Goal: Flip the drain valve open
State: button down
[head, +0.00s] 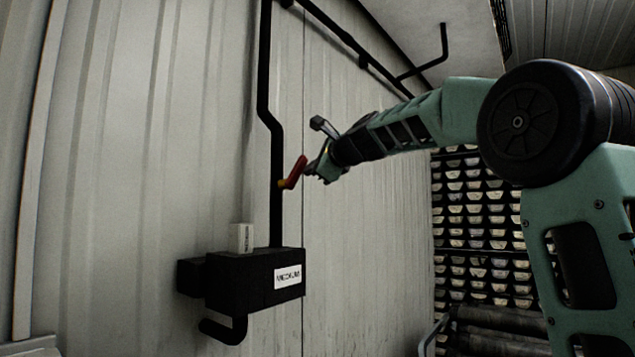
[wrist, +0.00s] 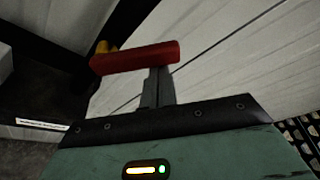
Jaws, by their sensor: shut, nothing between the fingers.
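The drain valve has a red lever (head: 294,172) with a yellow part (head: 283,184) at its lower left end, beside a black vertical pipe (head: 277,215) on the wall. The lever slants up to the right in the head view. In the wrist view the red lever (wrist: 140,57) lies across the tip of my gripper, with the yellow part (wrist: 104,47) behind its left end. My gripper (head: 309,171) is shut and empty, its fingertips (wrist: 158,86) right at the lever. I cannot tell whether they touch it. The fingertips' far ends are hidden behind the lever.
A black box (head: 238,291) with a white label hangs below the valve, with a small white block (head: 242,238) on top. A rack of stacked core liners (head: 475,215) stands at the right. The corrugated wall (head: 365,260) below my arm is clear.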

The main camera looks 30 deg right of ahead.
aim_at(303, 158)
jog(key=a+n+b, duration=0.1)
jog(key=n+b, duration=0.1)
jog(key=a+r+n+t+b, duration=0.1)
jog(key=n+b, duration=0.1)
jog(key=s+a+r+n+t+b, duration=0.1)
jog(key=n+b, duration=0.1)
dwell(0.3)
jog(key=shift+a, duration=0.1)
dwell(0.6)
